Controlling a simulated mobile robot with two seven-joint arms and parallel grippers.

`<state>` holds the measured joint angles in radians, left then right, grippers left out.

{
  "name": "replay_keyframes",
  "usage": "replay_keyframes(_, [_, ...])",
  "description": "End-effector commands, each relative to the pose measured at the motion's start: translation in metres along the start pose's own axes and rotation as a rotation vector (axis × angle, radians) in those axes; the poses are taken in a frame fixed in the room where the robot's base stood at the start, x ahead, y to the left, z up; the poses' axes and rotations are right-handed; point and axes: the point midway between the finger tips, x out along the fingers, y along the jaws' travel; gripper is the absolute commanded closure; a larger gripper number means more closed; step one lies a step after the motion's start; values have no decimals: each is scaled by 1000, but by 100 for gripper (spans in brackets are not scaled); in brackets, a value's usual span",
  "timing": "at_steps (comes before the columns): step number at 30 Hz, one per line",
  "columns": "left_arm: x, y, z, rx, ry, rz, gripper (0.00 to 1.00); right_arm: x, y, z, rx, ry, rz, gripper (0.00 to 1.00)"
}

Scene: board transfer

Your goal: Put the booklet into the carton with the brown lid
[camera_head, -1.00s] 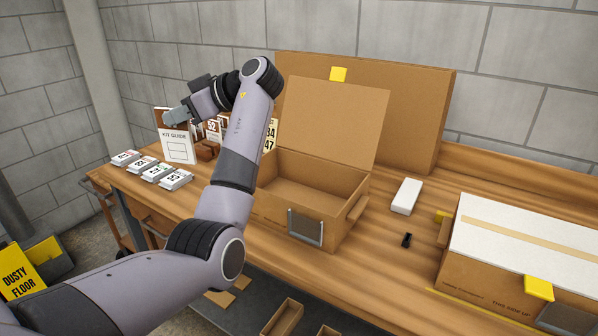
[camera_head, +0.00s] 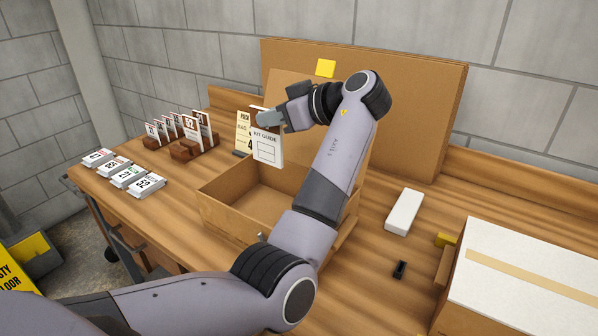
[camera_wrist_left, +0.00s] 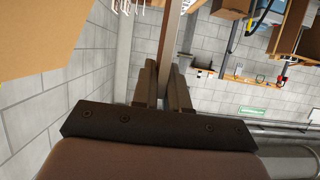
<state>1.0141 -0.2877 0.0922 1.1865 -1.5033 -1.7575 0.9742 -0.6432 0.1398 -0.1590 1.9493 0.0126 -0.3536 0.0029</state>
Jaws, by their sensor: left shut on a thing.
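The white booklet marked KIT GUIDE (camera_head: 267,148) hangs upright from my left gripper (camera_head: 272,120), above the open carton (camera_head: 228,218) and apart from it. The gripper is shut on the booklet's top part. In the left wrist view, the booklet (camera_wrist_left: 171,40) shows edge-on between the two fingers (camera_wrist_left: 163,88). The carton's brown lid (camera_head: 284,88) stands raised at the back, partly hidden by my arm. The visible part of the carton's inside is empty; my left arm hides its right and front parts. My right gripper is not in view.
A second carton with a white top (camera_head: 530,262) stands at the right. A white box (camera_head: 404,211) and a small black item (camera_head: 399,270) lie between the cartons. Card stacks (camera_head: 128,177) and card holders (camera_head: 187,147) are at the left. A large brown board (camera_head: 420,105) stands behind.

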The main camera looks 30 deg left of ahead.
Motion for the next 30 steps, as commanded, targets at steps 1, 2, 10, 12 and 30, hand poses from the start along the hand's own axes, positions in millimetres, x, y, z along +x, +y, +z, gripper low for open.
replay_keyframes(1, [0,0,0,-1,0,0,100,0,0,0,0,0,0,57])
replay_keyframes(2, [0,0,0,-1,0,0,100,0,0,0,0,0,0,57])
replay_keyframes(10, [6,0,14,1,0,-1,100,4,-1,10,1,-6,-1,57])
replay_keyframes(12, [9,0,22,1,0,-1,100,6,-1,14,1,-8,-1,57])
replay_keyframes(30, [23,0,55,0,0,-1,100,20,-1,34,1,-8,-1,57])
